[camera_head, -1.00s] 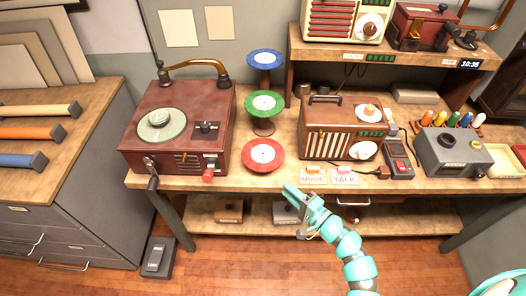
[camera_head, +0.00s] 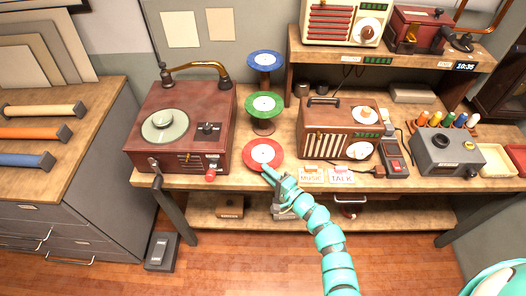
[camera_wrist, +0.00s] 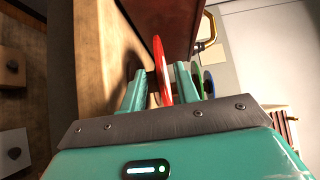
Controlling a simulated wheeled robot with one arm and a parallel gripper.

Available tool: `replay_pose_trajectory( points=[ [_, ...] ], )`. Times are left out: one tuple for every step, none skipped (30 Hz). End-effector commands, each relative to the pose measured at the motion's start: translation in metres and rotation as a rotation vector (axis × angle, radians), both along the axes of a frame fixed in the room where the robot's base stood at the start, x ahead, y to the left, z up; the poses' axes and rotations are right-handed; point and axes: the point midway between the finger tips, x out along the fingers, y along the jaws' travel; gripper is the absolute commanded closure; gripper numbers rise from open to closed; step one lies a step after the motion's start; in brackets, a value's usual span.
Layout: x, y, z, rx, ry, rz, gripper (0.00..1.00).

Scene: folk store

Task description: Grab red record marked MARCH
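The red record (camera_head: 262,153), a disc with a white centre label, lies at the front of the table, nearest in a row with the green record (camera_head: 264,105) and the blue record (camera_head: 265,60). Any word on it is too small to read. My gripper (camera_head: 270,173) is at its front edge. In the wrist view the red record (camera_wrist: 160,68) shows edge-on between the two fingers of my gripper (camera_wrist: 159,85). The fingers are apart, with a gap on the left side of the disc; contact on the right is unclear.
The dark red record player (camera_head: 182,125) stands to the left of the records. The brown radio (camera_head: 338,128) stands to the right. The MUSIC card (camera_head: 311,175) and TALK card (camera_head: 341,175) lie on the front edge, right of my gripper.

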Motion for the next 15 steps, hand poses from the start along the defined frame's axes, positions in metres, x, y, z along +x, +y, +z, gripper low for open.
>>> replay_pose_trajectory(
  points=[
    [0.0020,0.0020,0.0005,-0.001,0.001,0.000,0.69],
    [0.0027,0.0025,0.0002,-0.001,0.001,0.000,0.69],
    [0.0032,0.0030,-0.0001,-0.001,0.001,0.000,0.69],
    [0.0034,0.0032,-0.0003,-0.001,0.001,0.000,0.69],
    [0.0034,0.0032,-0.0005,-0.001,0.001,-0.001,0.69],
    [0.0034,0.0032,-0.0004,0.000,0.000,-0.001,0.69],
    [0.0033,0.0032,-0.0005,0.000,0.000,0.000,0.69],
    [0.0032,0.0032,-0.0005,0.000,0.000,0.000,0.69],
    [0.0032,0.0032,-0.0004,0.000,0.000,0.000,0.69],
    [0.0032,0.0032,-0.0003,0.000,0.000,0.000,0.73],
    [0.0031,0.0032,-0.0004,0.000,0.000,0.000,0.79],
    [0.0031,0.0032,-0.0003,0.000,0.000,0.000,0.87],
    [0.0031,0.0032,-0.0002,0.000,0.000,0.000,0.93],
    [0.0031,0.0032,-0.0003,0.000,0.000,0.000,0.99],
    [0.0031,0.0032,-0.0002,0.000,0.000,0.000,1.00]
  ],
)
